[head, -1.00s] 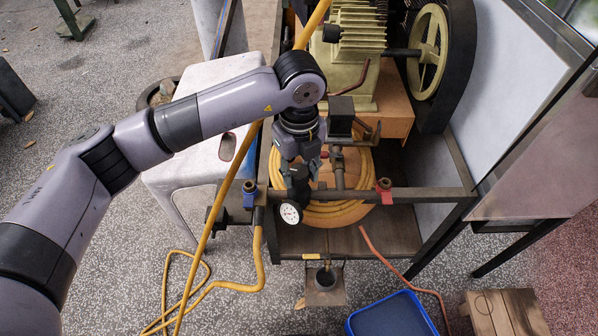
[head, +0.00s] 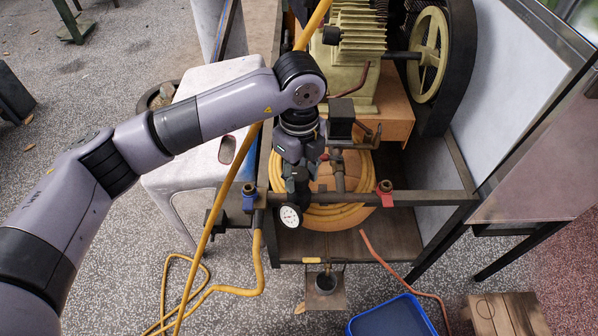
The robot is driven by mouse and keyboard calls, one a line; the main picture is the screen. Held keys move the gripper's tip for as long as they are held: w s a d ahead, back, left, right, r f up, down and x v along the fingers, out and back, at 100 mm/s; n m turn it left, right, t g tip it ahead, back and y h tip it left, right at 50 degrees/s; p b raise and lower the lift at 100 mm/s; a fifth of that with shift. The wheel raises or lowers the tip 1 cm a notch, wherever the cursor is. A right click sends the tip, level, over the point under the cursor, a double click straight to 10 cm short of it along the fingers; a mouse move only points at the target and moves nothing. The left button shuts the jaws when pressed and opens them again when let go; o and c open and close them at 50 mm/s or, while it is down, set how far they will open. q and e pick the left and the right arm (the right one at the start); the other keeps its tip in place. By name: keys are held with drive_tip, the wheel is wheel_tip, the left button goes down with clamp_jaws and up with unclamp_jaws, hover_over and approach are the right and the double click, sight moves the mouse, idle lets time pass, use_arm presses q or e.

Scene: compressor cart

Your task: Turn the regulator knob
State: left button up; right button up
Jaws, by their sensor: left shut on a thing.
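My left gripper (head: 298,172) reaches down from above at the front of the compressor cart. Its dark fingers are shut on the regulator knob, which they and the wrist mostly hide. Just below the fingertips is the round white pressure gauge (head: 290,215), which hangs at the front pipe of the cart. The dark regulator body blends with the fingers, so its outline is hard to make out. My right gripper is not in view.
A blue valve (head: 249,195) and a red valve (head: 385,193) flank the gauge on the front rail. A coiled yellow hose (head: 335,217) lies behind. A white stool (head: 190,165) stands left, and a blue bin (head: 392,318) sits on the floor at front right.

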sight(299, 174)
use_arm(q)
drive_tip(key=o, duration=1.2)
drive_tip(key=shift+r, duration=0.15)
wheel_tip(299, 174, up, 12)
drive_tip(key=shift+f, duration=0.1)
